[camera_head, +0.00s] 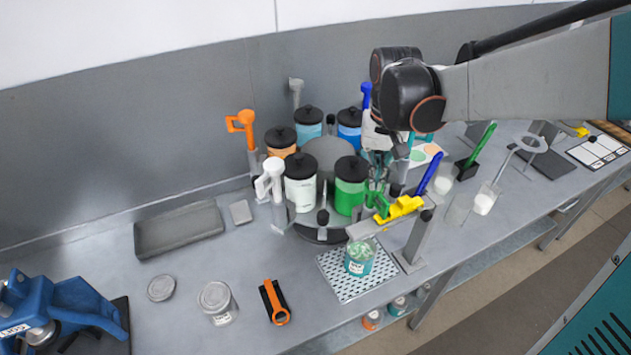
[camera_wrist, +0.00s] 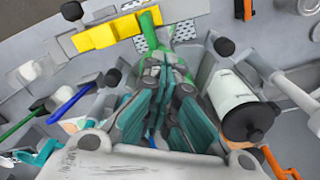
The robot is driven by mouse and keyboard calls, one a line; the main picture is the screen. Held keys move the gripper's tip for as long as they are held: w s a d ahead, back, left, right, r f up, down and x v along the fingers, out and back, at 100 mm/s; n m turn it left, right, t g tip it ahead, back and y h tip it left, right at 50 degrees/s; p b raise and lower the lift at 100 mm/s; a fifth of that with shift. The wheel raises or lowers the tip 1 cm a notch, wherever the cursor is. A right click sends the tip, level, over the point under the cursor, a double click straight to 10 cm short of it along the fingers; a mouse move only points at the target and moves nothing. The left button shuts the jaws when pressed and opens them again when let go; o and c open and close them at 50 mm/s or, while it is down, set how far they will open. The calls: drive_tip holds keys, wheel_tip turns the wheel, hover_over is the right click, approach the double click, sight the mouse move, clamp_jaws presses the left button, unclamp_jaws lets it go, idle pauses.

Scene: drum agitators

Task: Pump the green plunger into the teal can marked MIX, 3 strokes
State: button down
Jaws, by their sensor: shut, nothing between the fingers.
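The teal can (camera_head: 360,257), with a label too small to read fully, stands upright on a perforated mat (camera_head: 335,280) near the table's front edge. The green plunger (camera_head: 376,200) is beside the green canister (camera_head: 349,197) on the carousel, behind and above the can. My gripper (camera_head: 378,180) points down right at the green plunger's top. It is shut with nothing in it. In the wrist view its teal fingers (camera_wrist: 162,75) overlap green plunger parts (camera_wrist: 186,58), so whether they touch is unclear. The plunger's lower part is partly hidden.
A yellow bar (camera_head: 399,209) on a grey post (camera_head: 418,238) stands close right of the plunger. The carousel also bears white (camera_head: 300,190), orange (camera_head: 281,146) and blue canisters.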

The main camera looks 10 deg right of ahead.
drive_tip(key=shift+s+a+r+p, duration=0.1)
drive_tip(key=shift+r+p, duration=0.95)
drive_tip(key=shift+r, duration=0.55)
drive_tip(key=shift+a+r+p, duration=0.1)
drive_tip(key=shift+r+p, duration=0.9)
drive_tip(key=shift+r, duration=0.55)
drive_tip(key=shift+r, duration=0.1)
wheel_tip(320, 180, up, 6)
drive_tip(key=p, duration=0.3)
drive_tip(key=shift+p, duration=0.4)
drive_tip(key=shift+d, duration=0.1)
